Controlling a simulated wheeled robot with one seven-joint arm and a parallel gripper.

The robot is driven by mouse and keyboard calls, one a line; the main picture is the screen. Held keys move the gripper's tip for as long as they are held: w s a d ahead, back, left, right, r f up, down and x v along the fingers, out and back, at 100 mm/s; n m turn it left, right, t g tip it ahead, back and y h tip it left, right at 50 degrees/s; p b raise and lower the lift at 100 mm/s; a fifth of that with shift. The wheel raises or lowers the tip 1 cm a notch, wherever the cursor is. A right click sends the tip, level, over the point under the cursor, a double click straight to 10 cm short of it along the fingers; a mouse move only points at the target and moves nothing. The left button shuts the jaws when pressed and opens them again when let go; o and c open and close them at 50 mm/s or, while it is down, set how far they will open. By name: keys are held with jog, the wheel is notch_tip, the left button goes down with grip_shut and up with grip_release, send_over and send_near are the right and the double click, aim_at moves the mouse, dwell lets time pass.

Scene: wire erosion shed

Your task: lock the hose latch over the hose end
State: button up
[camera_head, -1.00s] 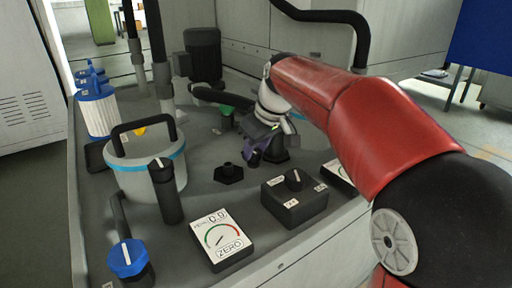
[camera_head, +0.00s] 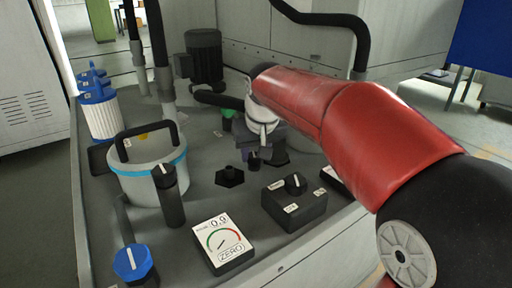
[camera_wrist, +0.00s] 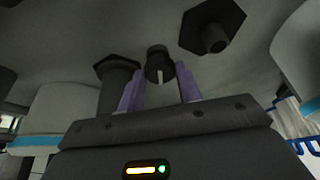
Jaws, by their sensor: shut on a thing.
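In the wrist view, my gripper (camera_wrist: 160,82) has its two purple fingers shut on a black knob (camera_wrist: 157,54) with a white line. I cannot tell for sure whether this knob is the hose latch. In the head view, my gripper (camera_head: 254,156) is low over the machine top behind the hex fitting, and my wrist hides most of what it holds. A black hose (camera_head: 212,98) runs towards my wrist, and its end is hidden there. A dark hex-topped post (camera_wrist: 117,72) stands left of the knob in the wrist view.
A black hex fitting (camera_head: 229,176) stands close in front of my gripper. A box with a knob (camera_head: 294,206), a gauge (camera_head: 222,243), a lidded pail (camera_head: 147,172), a black valve handle (camera_head: 168,194) and a motor (camera_head: 204,57) stand around. White-and-blue filters (camera_head: 101,112) are at the left.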

jog(key=m+h, duration=0.1)
jog(key=m, duration=0.1)
jog(key=m+p, duration=0.1)
jog(key=m, duration=0.1)
jog(key=m+h, duration=0.1)
jog(key=m, duration=0.1)
jog(key=shift+a+m+h+p, duration=0.3)
jog(key=shift+p, duration=0.1)
jog(key=m+h, duration=0.1)
jog(key=m, duration=0.2)
jog(key=m+g+h+p, duration=0.1)
jog(key=m, duration=0.2)
jog(key=shift+w+a+p, duration=0.1)
jog(key=shift+a+p, duration=0.1)
jog(key=shift+p, duration=0.1)
jog(key=shift+m, duration=0.3)
jog(key=o, duration=0.7)
jog(key=p+v, duration=0.1)
jog(key=v, duration=0.7)
jog(key=shift+w, duration=0.15)
